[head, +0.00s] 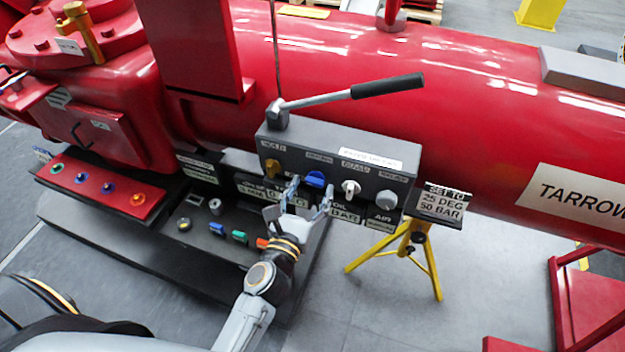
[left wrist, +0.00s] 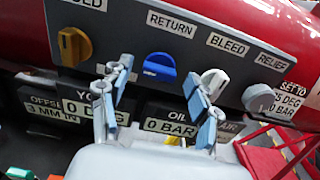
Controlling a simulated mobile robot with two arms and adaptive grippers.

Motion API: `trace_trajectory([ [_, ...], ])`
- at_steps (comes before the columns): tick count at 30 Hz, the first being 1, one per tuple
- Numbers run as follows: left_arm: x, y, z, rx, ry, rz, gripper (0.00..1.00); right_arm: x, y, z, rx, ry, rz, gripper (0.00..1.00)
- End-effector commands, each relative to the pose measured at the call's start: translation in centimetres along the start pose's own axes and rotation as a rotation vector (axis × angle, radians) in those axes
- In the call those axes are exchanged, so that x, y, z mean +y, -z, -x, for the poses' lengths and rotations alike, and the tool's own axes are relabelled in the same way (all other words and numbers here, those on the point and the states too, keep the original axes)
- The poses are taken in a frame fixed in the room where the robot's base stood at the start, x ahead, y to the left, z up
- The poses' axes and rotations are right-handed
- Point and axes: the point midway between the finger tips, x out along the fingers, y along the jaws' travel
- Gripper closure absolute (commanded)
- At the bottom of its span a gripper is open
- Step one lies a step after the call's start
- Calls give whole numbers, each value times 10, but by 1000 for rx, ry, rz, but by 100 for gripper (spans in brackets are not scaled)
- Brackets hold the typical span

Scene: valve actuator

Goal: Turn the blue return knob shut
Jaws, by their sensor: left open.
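The blue return knob (head: 316,179) is on the front of the grey control box (head: 340,150), between a yellow knob and a white knob. In the left wrist view the blue knob (left wrist: 159,67) sits under the RETURN label, its bar lying roughly sideways with a slight tilt. My left gripper (head: 309,186) is open in front of the panel. In the left wrist view its two fingers (left wrist: 162,92) stand apart, left and right of the blue knob and a little below it, with nothing between them. Contact with the knob cannot be seen. My right gripper is not in view.
A yellow knob (left wrist: 74,45), a white bleed knob (left wrist: 215,80) and a grey relief knob (left wrist: 257,97) flank the blue one. Display plates (left wrist: 167,119) lie below the panel. A black-handled lever (head: 386,86) rises above the box. A yellow stand (head: 408,243) is at right.

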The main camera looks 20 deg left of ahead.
Motion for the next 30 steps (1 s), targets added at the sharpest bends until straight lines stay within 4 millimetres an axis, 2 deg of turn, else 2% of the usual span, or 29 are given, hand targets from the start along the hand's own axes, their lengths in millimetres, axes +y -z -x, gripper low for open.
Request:
trace_trajectory([
  [5, 0, -1, -13, -1, 0, -1, 38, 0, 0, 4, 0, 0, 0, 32],
  [14, 0, 0, -15, 0, 0, 0, 38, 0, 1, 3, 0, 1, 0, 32],
  [22, 0, 0, -14, 0, 0, 0, 92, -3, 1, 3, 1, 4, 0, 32],
  [30, 0, 0, -14, 0, 0, -19, 92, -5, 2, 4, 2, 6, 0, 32],
])
